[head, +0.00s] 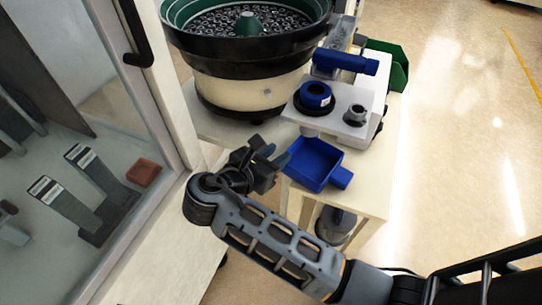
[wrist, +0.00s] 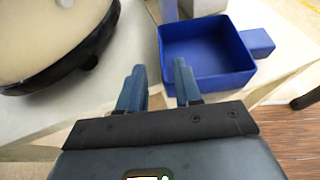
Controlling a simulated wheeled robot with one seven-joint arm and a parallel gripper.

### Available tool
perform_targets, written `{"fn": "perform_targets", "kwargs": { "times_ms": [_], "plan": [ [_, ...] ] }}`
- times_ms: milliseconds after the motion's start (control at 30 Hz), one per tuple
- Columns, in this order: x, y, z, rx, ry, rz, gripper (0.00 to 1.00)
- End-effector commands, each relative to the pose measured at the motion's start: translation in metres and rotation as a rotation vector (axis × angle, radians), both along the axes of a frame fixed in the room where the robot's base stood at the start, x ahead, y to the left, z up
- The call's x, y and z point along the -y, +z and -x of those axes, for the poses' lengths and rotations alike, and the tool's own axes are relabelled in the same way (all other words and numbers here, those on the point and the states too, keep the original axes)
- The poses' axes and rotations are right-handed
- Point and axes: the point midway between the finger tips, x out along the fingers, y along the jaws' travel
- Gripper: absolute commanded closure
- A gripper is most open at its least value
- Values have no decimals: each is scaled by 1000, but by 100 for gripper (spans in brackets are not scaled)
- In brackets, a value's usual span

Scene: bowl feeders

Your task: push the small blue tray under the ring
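The small blue tray (head: 312,164) sits on the small cream table, near its front edge. It is empty and has a blue tab handle at its right side; it also shows in the wrist view (wrist: 205,50), up and right of my fingertips. The ring (head: 315,96) is blue on a dark collar, on the white housing behind the tray; the tray is in front of it, not beneath it. My gripper (head: 268,170) is at the tray's left side. In the wrist view my gripper (wrist: 160,80) has its fingers apart with nothing between them.
A bowl feeder (head: 250,80) with a green bowl full of small parts stands behind and left of my gripper. A white housing (head: 345,122) with a dark knob stands behind the tray. A glass-panelled cabinet (head: 90,150) is at the left. Open floor lies at the right.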

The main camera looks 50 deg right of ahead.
Motion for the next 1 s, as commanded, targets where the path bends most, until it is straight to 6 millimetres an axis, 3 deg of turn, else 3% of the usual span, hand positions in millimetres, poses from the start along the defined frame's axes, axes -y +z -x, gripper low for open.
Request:
{"fn": "perform_targets", "kwargs": {
  "times_ms": [400, 833, 1000],
  "plan": [
    [52, -22, -4, 0, -1, 0, 66],
    [59, -25, -5, 0, 0, 0, 66],
    [59, -25, -5, 0, 0, 0, 81]
  ]
}}
